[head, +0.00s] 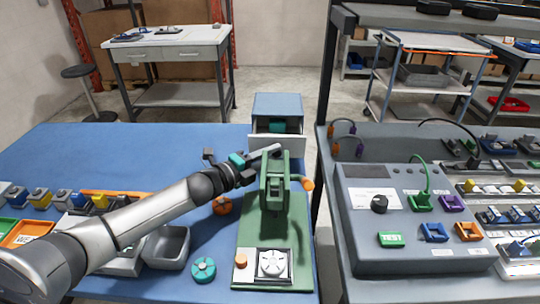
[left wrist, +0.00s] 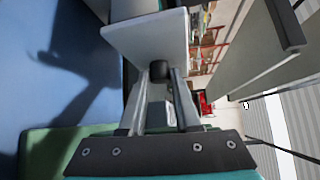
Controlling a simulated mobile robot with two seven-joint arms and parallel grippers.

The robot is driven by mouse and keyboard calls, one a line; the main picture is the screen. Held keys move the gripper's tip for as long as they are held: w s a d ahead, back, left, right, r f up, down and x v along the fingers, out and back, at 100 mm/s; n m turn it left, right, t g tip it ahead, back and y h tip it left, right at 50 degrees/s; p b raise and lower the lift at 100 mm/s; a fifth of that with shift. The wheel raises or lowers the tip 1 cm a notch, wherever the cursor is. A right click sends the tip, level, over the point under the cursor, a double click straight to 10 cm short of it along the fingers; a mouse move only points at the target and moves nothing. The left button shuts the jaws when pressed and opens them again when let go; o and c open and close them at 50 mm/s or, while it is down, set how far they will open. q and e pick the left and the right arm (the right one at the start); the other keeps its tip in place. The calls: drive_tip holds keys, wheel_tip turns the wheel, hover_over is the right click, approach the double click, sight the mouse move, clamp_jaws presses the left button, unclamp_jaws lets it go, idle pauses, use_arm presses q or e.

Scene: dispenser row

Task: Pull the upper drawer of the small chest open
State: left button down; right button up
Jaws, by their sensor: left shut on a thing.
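The small blue-grey chest (head: 278,103) stands at the back edge of the blue table. Its upper drawer's pale front (head: 292,142) stands out in front of the chest body, with a dark opening and something teal behind it, so the drawer is at least partly open. My left gripper (head: 274,149) is at this front. In the left wrist view, my left gripper (left wrist: 161,75) is shut on a dark knob (left wrist: 158,70) on the pale drawer front (left wrist: 146,42). The lower part of the chest is mostly hidden. My right gripper is not in view.
A green press (head: 272,190) stands close in front of the chest, beside my left gripper, with an orange-tipped lever (head: 307,184). A grey post (head: 321,95) rises to the right. A grey bin (head: 166,250) and a teal knob (head: 203,270) lie nearer. The table's back left is clear.

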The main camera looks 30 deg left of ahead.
use_arm(q)
drive_tip(key=c, duration=0.9)
unclamp_jaws()
drive_tip(key=shift+c, duration=0.2)
drive_tip(key=o, duration=0.3)
drive_tip(key=shift+o, duration=0.2)
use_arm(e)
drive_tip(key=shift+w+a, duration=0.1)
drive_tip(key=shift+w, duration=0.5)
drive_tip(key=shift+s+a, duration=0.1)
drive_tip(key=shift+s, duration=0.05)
use_arm(q)
drive_tip(key=p+v, duration=0.2)
drive_tip(key=v, duration=1.3)
drive_tip(key=shift+s+a, duration=0.1)
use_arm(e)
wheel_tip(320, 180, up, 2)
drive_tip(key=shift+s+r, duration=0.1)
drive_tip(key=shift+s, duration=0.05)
use_arm(q)
drive_tip(key=shift+f, duration=0.1)
